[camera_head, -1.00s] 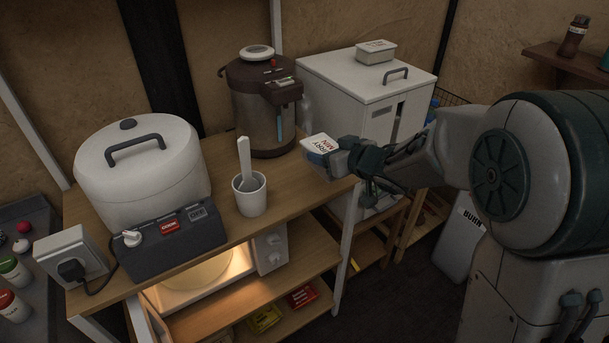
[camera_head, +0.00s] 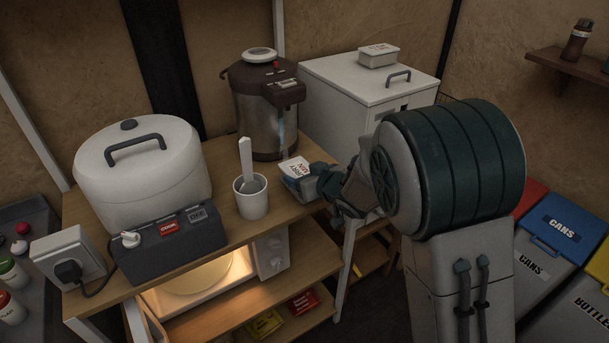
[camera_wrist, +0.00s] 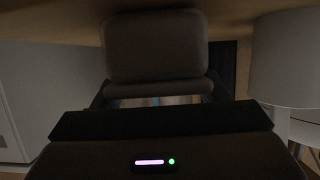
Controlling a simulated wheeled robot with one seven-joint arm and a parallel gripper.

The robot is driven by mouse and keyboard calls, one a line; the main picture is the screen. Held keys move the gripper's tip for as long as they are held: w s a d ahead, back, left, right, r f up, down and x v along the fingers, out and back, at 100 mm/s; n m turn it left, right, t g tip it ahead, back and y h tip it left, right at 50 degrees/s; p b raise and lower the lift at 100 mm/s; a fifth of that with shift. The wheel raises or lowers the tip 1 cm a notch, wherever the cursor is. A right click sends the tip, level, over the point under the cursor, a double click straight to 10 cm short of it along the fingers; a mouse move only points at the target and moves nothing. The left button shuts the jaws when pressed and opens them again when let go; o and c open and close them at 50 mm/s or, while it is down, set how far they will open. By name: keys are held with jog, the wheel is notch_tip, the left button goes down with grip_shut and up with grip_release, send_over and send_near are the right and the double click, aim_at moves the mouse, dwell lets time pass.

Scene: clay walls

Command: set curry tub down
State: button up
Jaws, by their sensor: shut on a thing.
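The curry tub (camera_head: 294,167) is a small white-lidded tub with printed lettering and a blue side. It is at the right end of the wooden counter (camera_head: 222,222), just in front of the dark urn. My gripper (camera_head: 311,183) is shut on it from the right. The tub is at or just above the counter top; I cannot tell whether it touches. In the wrist view my gripper (camera_wrist: 155,100) fills the middle and is dark; the tub cannot be made out there.
A white cup with a paddle (camera_head: 251,196) stands left of the tub. The urn (camera_head: 264,110) stands behind it. A large white cooker (camera_head: 140,170) with a control box fills the counter's left. A white chest (camera_head: 350,98) with a small tub (camera_head: 378,56) on top stands behind right.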

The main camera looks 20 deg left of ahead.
jog(key=shift+f, duration=0.1)
jog(key=o, duration=1.3)
jog(key=shift+r, duration=0.2)
jog(key=v, duration=1.2)
jog(key=s+d+m+h, duration=0.1)
jog(key=d+m+h, duration=0.65)
jog(key=d, duration=1.05)
jog(key=s+d+g+h, duration=0.1)
jog(key=s+d+g, duration=0.1)
jog(key=s, duration=0.4)
jog(key=s+d+m+g+h, duration=0.1)
jog(key=s+d+g, duration=0.1)
jog(key=s, duration=0.4)
jog(key=s+d+m+g+h, duration=0.1)
jog(key=s+d+g, duration=0.1)
jog(key=s, duration=0.4)
jog(key=shift+s+d+m, duration=0.15)
jog(key=shift+d+m, duration=0.1)
jog(key=shift+d, duration=0.5)
